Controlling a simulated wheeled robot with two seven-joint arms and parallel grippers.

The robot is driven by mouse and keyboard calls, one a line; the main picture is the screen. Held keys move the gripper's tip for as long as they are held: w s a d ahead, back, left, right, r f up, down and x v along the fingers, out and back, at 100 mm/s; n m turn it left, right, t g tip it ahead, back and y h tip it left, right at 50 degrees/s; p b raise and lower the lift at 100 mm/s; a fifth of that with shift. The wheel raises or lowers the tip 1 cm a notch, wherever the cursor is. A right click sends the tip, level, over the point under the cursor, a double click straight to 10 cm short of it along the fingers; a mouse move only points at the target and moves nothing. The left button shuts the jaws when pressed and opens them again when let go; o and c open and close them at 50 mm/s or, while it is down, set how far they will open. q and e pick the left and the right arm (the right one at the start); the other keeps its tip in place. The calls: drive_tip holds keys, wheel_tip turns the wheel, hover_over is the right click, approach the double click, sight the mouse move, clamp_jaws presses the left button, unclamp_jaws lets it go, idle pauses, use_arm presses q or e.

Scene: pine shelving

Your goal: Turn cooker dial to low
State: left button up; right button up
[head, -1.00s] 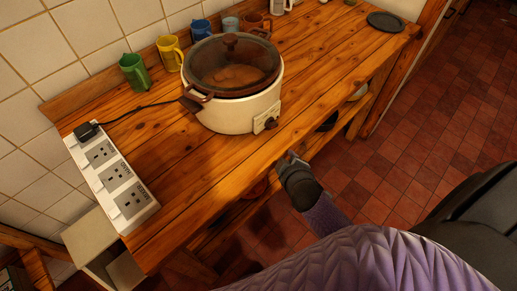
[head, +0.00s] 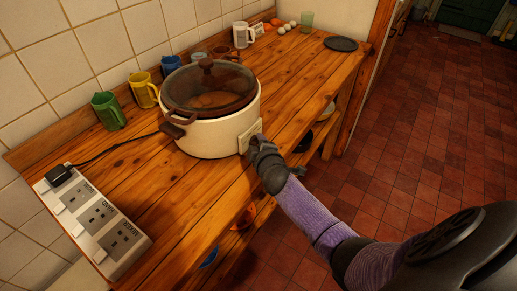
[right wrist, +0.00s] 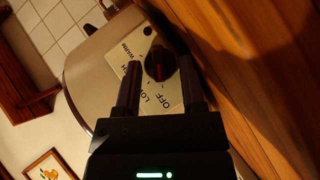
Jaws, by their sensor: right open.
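The cream slow cooker (head: 215,140) stands on the wooden worktop with its glass lid on and food visible inside. Its control panel (head: 249,138) faces the front, largely hidden by my right gripper (head: 259,143) in the head view. In the right wrist view, the black dial (right wrist: 161,61) with a red mark sits on a pale panel (right wrist: 150,98) lettered OFF, LOW and more. My right gripper's open fingers (right wrist: 160,78) reach to either side of the dial. I cannot tell whether they touch it. My left gripper is not in view.
A socket strip (head: 95,223) with a black plug (head: 60,174) lies at the left, its cable running to the cooker. Several mugs, including a green mug (head: 109,110), line the tiled wall. A dark round plate (head: 341,44) lies at the far right; worktop in front is clear.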

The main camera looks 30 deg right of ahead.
clamp_jaws()
drive_tip(key=shift+r+p, duration=0.2)
drive_tip(key=shift+p, duration=0.35)
drive_tip(key=p, duration=0.1)
drive_tip(key=m+g+y+p, duration=0.1)
drive_tip(key=p, duration=0.1)
drive_tip(key=y+p, duration=0.1)
drive_tip(key=p, duration=0.1)
drive_tip(key=shift+d+r+m+g, duration=0.25)
drive_tip(key=shift+r+m+g, duration=0.05)
drive_tip(key=shift+m+g, duration=0.1)
drive_tip(key=shift+w+d+f+m+g+y, duration=0.1)
drive_tip(key=shift+f+m+g+y, duration=0.05)
drive_tip(key=shift+m+g+y, duration=0.2)
drive_tip(key=shift+f+y, duration=0.1)
drive_tip(key=shift+y, duration=0.15)
drive_tip(key=shift+m+g+y+b, duration=0.45)
drive_tip(key=shift+y+b, duration=0.15)
drive_tip(key=shift+b, duration=0.25)
drive_tip(key=shift+d, duration=0.1)
